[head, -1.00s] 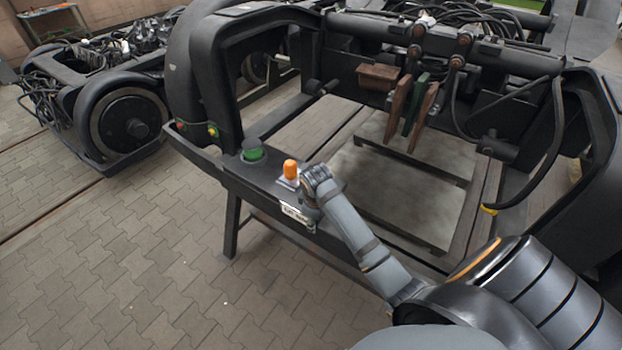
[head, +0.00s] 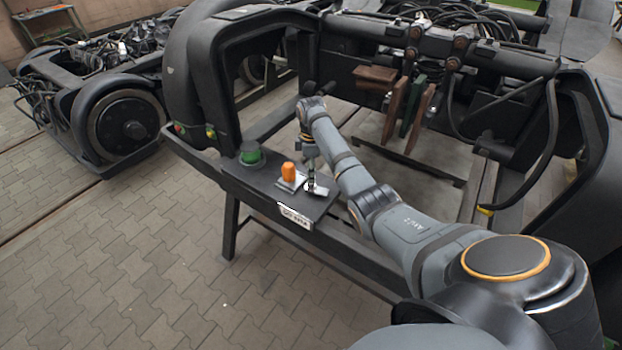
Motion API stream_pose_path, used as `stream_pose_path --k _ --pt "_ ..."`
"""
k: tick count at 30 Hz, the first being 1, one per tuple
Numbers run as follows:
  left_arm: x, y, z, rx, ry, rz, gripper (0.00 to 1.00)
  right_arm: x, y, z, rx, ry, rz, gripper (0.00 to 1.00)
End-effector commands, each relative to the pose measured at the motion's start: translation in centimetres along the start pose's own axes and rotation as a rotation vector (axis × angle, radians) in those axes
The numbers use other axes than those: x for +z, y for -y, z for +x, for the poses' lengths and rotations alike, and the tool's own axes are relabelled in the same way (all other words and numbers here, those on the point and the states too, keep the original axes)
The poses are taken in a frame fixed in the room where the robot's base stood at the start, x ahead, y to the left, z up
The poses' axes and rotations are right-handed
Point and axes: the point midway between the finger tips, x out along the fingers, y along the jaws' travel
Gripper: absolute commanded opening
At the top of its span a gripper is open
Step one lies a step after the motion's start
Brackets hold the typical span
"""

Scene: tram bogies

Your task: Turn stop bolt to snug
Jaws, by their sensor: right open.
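An orange upright piece (head: 288,172) on a small metal plate stands on the dark shelf (head: 265,190) at the front of the bogie frame. I cannot tell for sure which part is the stop bolt; a small bright metal part (head: 320,190) sits on the shelf just right of the orange piece, at my right gripper's tip. My right gripper (head: 311,183) points down there, open; its fingers are too small to tell whether they touch that part. My left gripper is not in view.
A green round knob (head: 250,154) stands left of the orange piece. A white label (head: 294,215) is on the shelf's front edge. Brown and green plates (head: 410,105) hang inside the frame. Another bogie (head: 105,110) stands at far left. The paved floor in front is clear.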

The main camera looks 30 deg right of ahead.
Motion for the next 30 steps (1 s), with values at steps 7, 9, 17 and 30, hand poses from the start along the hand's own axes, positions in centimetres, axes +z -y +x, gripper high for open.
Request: stream_pose_path --k 7,9,17,30 --pt "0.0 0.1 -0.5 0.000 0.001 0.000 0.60 -0.1 0.0 4.0 -0.001 -0.001 0.001 0.44" --pt "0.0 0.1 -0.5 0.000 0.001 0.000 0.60 -0.1 0.0 4.6 -0.001 -0.001 0.001 0.44" --pt "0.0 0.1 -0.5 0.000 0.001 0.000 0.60 -0.1 0.0 4.9 0.002 -0.001 0.001 0.44" --pt "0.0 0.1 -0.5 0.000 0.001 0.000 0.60 -0.1 0.0 4.9 0.001 -0.001 0.001 0.00"
